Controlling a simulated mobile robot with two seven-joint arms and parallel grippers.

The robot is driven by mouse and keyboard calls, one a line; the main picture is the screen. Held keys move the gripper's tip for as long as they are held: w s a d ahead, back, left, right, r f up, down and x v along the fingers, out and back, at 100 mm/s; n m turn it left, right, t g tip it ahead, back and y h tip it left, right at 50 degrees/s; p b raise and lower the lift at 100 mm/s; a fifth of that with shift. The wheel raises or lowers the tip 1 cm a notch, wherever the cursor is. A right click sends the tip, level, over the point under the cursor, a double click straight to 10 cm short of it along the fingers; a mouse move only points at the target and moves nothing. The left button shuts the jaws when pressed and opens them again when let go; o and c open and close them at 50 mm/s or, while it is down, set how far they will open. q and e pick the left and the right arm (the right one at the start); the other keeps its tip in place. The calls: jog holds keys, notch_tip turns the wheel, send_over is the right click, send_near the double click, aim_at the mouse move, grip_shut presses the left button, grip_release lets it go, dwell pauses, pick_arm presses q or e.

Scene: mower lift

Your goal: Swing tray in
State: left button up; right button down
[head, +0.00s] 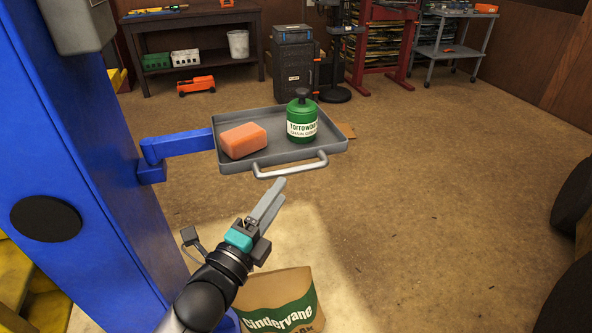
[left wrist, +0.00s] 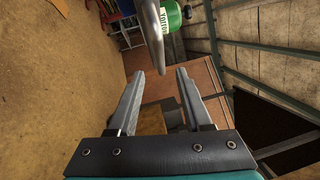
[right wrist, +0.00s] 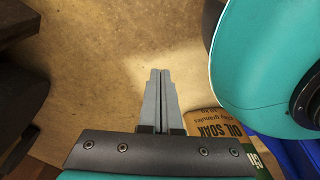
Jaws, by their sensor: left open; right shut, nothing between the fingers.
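A grey tray (head: 222,166) hangs on a blue swing arm (head: 180,145) from the blue lift post (head: 105,170). It holds an orange sponge-like block (head: 243,140) and a green can (head: 301,122) with a dark knob. A light grey bar handle (head: 291,166) runs along the tray's near edge. My left gripper (head: 280,188) is just below and in front of the handle, open and empty. In the left wrist view the handle (left wrist: 152,35) lies beyond the open fingertips (left wrist: 160,72), apart from them. My right gripper (right wrist: 159,72) is shut and empty over the floor.
A paper bag (head: 280,298) stands on the floor below my left arm; it also shows in the right wrist view (right wrist: 212,128). Dark rounded shapes (head: 573,195) are at the right edge. A bench, black cabinet (head: 293,60) and red rack stand at the back. The middle floor is clear.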

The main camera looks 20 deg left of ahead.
aim_at(293, 173)
pick_arm(q)
jog(key=x, duration=0.5)
jog(key=shift+b, duration=0.35)
jog(key=shift+x, duration=0.9)
jog(key=shift+w+d+r, duration=0.1)
jog(key=shift+w, duration=0.2)
jog(key=shift+w+d, duration=0.1)
jog(key=shift+w, duration=0.3)
pick_arm(e)
jog(key=shift+w+f, duration=0.2)
jog(key=shift+w, duration=0.7)
pick_arm(q)
jog(key=shift+c, duration=0.3)
pick_arm(e)
jog(key=shift+s+a, duration=0.1)
jog(key=shift+a, duration=0.15)
pick_arm(q)
jog(key=c, duration=0.3)
grip_shut()
pick_arm(e)
jog(key=shift+a, duration=0.2)
